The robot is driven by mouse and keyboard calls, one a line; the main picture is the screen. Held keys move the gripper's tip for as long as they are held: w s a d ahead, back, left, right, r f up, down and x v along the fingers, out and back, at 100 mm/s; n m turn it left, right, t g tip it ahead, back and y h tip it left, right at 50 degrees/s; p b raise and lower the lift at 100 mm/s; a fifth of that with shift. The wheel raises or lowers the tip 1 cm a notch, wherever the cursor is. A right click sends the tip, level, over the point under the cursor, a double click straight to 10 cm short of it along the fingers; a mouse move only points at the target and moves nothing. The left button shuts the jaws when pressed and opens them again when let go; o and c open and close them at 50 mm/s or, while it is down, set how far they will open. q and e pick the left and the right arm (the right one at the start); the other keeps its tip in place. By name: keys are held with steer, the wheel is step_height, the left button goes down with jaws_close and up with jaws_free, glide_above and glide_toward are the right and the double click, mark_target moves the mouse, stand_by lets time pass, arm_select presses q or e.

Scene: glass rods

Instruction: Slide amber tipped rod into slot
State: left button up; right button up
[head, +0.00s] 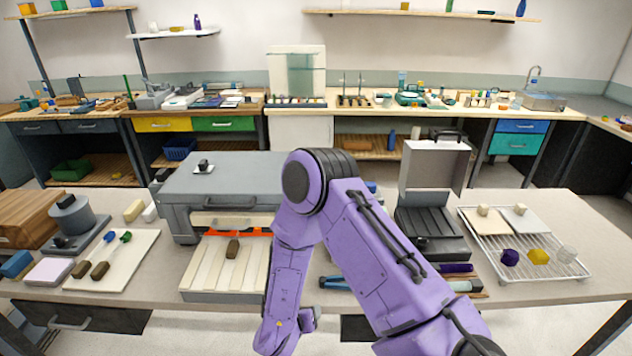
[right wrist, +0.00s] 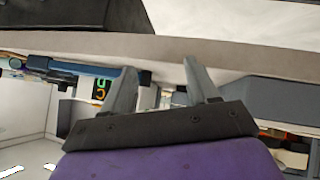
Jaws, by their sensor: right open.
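I cannot make out an amber tipped rod for certain in either view. A pale grooved tray (head: 205,272) lies on the near table, with a small dark brown piece (head: 232,249) on it. Its grooves look like slots, but I cannot tell which slot is meant. My purple right arm reaches down in front of the tray's right side, and its gripper is not clear in the head view. In the right wrist view my right gripper (right wrist: 160,82) is open, with nothing visible between its fingers, near the table's edge. My left gripper is not in view.
A grey machine (head: 225,178) stands behind the tray. A white board (head: 125,270) with two dark-handled tools is at left. An open black case (head: 430,235) and a wire rack (head: 575,272) are at right. Purple and blue rod-like items (head: 455,268) lie before the case.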

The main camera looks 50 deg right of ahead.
steer(key=s+a+f+y+b, duration=0.1)
steer(key=s+f+b, duration=0.1)
steer(key=f, duration=0.3)
steer(key=shift+s+f+n+t+b, duration=0.35)
steer(key=shift+s+n+t, duration=0.05)
steer(key=shift+s, duration=0.2)
steer(key=s+a+f+y+b, duration=0.2)
steer(key=s+f+b, duration=0.1)
steer(key=s+f, duration=0.3)
steer(key=s+a+f+n+g+y+b, duration=0.1)
steer(key=s+a+f+y+b, duration=0.1)
steer(key=s+f, duration=0.5)
steer(key=s+a+b, duration=0.1)
steer(key=s+b, duration=0.1)
steer(key=shift+s+f+y, duration=0.3)
steer(key=shift+s, duration=0.1)
